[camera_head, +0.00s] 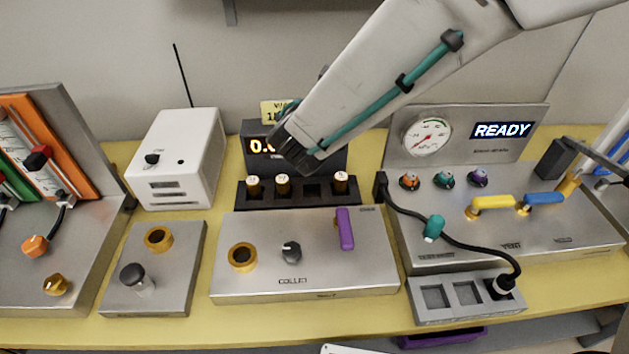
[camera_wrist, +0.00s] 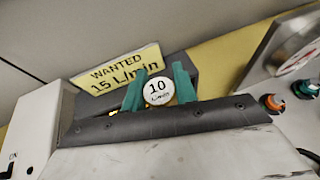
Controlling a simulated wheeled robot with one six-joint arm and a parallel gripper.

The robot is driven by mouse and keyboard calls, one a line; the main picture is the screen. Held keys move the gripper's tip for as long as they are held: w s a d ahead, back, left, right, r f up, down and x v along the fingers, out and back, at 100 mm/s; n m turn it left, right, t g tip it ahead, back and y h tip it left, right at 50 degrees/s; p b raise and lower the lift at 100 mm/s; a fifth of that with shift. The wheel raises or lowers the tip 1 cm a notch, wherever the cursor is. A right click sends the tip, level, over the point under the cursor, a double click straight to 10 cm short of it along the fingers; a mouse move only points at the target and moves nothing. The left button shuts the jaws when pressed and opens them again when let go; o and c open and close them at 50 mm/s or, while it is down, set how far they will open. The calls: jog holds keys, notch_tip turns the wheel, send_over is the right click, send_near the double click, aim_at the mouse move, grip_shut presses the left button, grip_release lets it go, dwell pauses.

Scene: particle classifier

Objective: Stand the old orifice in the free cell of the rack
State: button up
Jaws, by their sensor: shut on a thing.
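My gripper (camera_wrist: 158,88) has teal fingers shut on the old orifice (camera_wrist: 158,92), whose round white top reads "10 L/min". In the head view my arm's dark wrist end is above and behind the black rack, in front of the display; the held orifice is hidden there. The rack (camera_head: 297,202) stands behind the collet box. It holds white-topped orifices (camera_head: 253,182) in its first and second cells and another (camera_head: 341,179) at its right end. The third cell from the left looks empty. I cannot tell how far the held orifice is from the rack.
A display box (camera_head: 262,146) stands behind the rack, with a yellow sign reading "WANTED 15 L/min" (camera_wrist: 117,72). A white box (camera_head: 177,160) is left. The collet box (camera_head: 305,265) with a purple lever (camera_head: 345,228) is in front. A gauge panel reading READY (camera_head: 470,140) is right.

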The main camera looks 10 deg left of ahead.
jog(key=shift+s+a+f, duration=0.15)
jog(key=shift+a+f, duration=0.1)
jog(key=shift+f, duration=2.55)
jog(key=shift+s+a+f, duration=0.1)
jog(key=shift+a+f, duration=0.2)
jog(key=shift+f, duration=2.5)
jog(key=shift+s+a+f, duration=0.15)
jog(key=shift+a+f, duration=0.1)
jog(key=shift+f, duration=2.55)
jog(key=shift+f, duration=0.2)
jog(key=o, duration=1.1)
jog(key=shift+c, duration=0.2)
